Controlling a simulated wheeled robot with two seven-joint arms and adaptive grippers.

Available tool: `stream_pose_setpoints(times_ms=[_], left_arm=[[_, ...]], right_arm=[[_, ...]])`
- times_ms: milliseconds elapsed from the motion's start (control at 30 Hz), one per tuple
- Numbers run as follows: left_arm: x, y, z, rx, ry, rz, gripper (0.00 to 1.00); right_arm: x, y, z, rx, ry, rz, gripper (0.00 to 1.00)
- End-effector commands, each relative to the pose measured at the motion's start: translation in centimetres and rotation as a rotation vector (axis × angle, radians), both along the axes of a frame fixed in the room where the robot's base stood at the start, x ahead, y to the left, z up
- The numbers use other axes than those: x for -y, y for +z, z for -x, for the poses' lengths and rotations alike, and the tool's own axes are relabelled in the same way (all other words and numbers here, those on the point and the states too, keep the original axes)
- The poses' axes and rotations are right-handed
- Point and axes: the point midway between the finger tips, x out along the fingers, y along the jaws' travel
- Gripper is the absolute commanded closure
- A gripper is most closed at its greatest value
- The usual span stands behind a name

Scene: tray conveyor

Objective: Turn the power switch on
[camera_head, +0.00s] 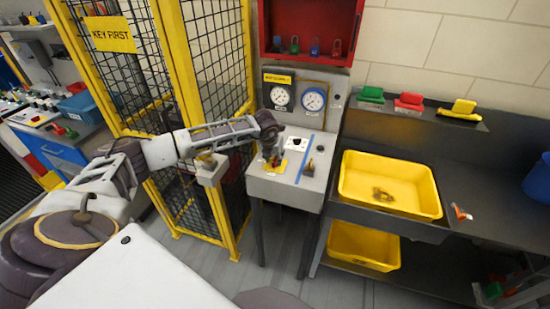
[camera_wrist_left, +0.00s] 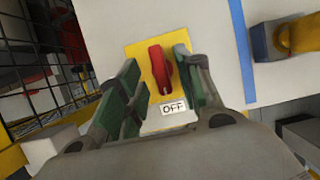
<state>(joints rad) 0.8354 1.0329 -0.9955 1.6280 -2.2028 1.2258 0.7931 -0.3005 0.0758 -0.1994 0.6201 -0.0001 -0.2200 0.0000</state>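The power switch is a red knob (camera_wrist_left: 159,70) on a yellow plate (camera_wrist_left: 134,53), with an OFF label (camera_wrist_left: 172,107) showing below the knob. In the head view its yellow plate (camera_head: 281,167) is on the sloped top of the grey control panel (camera_head: 305,185), partly hidden by my gripper. My left gripper (camera_head: 272,158) is over the plate. In the left wrist view its green-padded fingers (camera_wrist_left: 160,85) are apart, one on each side of the knob. The right finger is very close to the knob; I cannot tell whether it touches. My right gripper is not in view.
A blue stripe (camera_wrist_left: 242,50) separates the switch from a yellow handle (camera_wrist_left: 300,35) on the right. Two gauges (camera_head: 314,99) stand behind the panel. A yellow mesh cage (camera_head: 240,215) is close on the left. A yellow tray (camera_head: 365,200) is on the right.

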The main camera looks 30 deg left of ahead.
Motion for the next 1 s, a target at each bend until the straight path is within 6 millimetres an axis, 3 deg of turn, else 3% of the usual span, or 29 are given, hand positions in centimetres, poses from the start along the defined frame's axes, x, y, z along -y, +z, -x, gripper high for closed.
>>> stream_pose_setpoints(times_ms=[300,600,900,1000], left_arm=[[-0.1,-1.6,-0.7,0.0,-0.001,0.0,0.64],[-0.1,-1.7,-0.7,0.0,-0.001,0.0,0.64],[-0.1,-1.7,-0.7,0.0,-0.001,0.0,1.0],[-0.1,-1.7,-0.7,0.0,-0.001,0.0,1.0]], right_arm=[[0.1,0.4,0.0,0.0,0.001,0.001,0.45],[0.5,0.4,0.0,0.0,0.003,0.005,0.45],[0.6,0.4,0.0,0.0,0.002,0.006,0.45],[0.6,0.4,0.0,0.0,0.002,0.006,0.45]])
